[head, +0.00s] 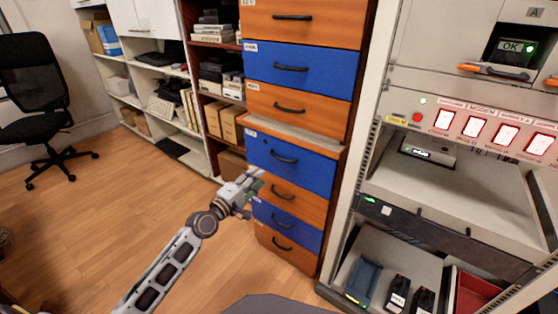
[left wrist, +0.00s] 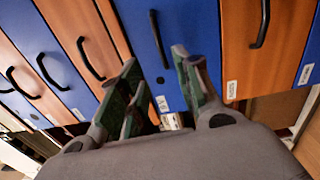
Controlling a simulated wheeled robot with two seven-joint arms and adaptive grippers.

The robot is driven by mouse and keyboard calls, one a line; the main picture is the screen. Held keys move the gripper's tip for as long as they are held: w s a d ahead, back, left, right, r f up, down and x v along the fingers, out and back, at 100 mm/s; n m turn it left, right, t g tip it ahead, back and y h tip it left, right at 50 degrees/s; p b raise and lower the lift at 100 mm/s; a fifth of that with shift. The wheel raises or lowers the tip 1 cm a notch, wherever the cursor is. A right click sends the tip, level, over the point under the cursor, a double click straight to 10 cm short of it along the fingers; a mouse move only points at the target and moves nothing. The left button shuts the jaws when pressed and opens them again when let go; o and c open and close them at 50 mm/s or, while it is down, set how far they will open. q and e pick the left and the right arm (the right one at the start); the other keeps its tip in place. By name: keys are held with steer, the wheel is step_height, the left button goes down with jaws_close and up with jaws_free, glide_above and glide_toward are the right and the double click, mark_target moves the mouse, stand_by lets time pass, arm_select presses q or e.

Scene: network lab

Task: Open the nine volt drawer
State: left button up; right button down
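A drawer cabinet has orange and blue fronts with dark curved handles. I cannot read its small labels, so I cannot tell which drawer is the nine volt one. All the drawers look shut. My left gripper (head: 250,186) is beside the left edge of the lower drawers, below the handle of a large blue drawer (head: 310,174). In the left wrist view the fingers (left wrist: 158,68) are apart and empty, with that blue drawer (left wrist: 178,22) and its handle (left wrist: 155,38) between and beyond them. They look clear of the handle. My right gripper is not in view.
An equipment rack (head: 440,205) with lit red-framed panels stands right of the cabinet. Shelves (head: 160,85) with boxes and books line the back wall. A black office chair (head: 35,100) is at far left. The wooden floor (head: 110,200) is clear left of the cabinet.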

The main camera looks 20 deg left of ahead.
mark_target(279, 159)
arm_select(q)
steer(key=shift+w, duration=0.2)
